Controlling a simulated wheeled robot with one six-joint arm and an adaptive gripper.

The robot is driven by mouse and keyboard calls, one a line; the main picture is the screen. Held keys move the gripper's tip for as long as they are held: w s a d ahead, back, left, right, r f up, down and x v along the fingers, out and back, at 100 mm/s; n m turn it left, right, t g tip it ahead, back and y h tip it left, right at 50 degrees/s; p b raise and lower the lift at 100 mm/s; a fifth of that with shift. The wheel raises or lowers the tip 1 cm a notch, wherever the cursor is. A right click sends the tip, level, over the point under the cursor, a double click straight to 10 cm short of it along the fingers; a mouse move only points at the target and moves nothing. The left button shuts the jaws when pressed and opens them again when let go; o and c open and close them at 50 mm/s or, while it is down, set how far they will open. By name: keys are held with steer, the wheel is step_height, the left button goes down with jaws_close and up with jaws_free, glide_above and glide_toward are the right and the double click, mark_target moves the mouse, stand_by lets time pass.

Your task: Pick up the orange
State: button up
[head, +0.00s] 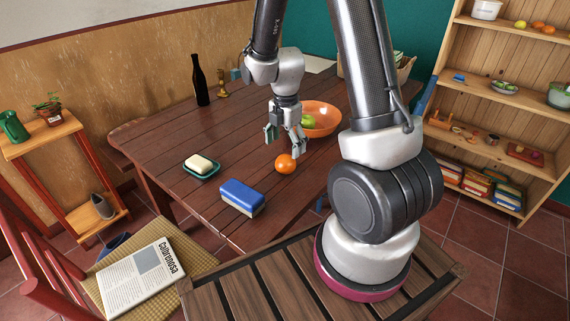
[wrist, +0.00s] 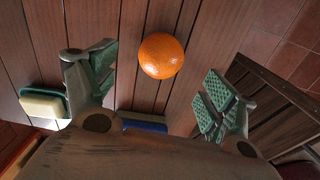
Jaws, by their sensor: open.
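The orange (head: 286,163) rests on the dark wooden table (head: 165,135). My gripper (head: 285,139) is open and empty, a little above the table and just behind the orange in the head view. In the wrist view the orange (wrist: 161,56) shows whole, beyond the fingertips and between the lines of the two open fingers (wrist: 160,82). No finger appears to touch it.
An orange bowl (head: 326,117) with green fruit stands behind my gripper. A blue brush or sponge (head: 241,196) and a soap dish (head: 201,172) with soap lie in front and to the left. A dark bottle (head: 199,82) and a brass candlestick (head: 222,84) stand farther back.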

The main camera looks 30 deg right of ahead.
mark_target(286, 156)
step_height(286, 156, down, 8)
steer(key=shift+r, duration=0.2)
steer(key=c, duration=1.2)
steer(key=shift+r, duration=0.15)
step_height(286, 156, up, 9)
steer(key=shift+d+r, duration=0.15)
steer(key=shift+r, duration=0.05)
steer(key=w+d+r, duration=0.3)
steer(key=w+d, duration=0.2)
steer(key=d, duration=0.1)
steer(key=w+d+r, duration=0.3)
steer(key=w+d, duration=0.2)
steer(key=d, duration=0.2)
steer(key=shift+w+d+f, duration=0.55)
steer(key=shift+w+d, duration=0.85)
steer(key=shift+d, duration=0.45)
steer(key=shift+w+d+f, duration=0.6)
steer(key=shift+w+d, duration=0.75)
steer(key=shift+d, duration=0.45)
steer(key=shift+w+d+f, duration=0.55)
steer(key=shift+w+d, duration=0.85)
steer(key=shift+d, duration=0.45)
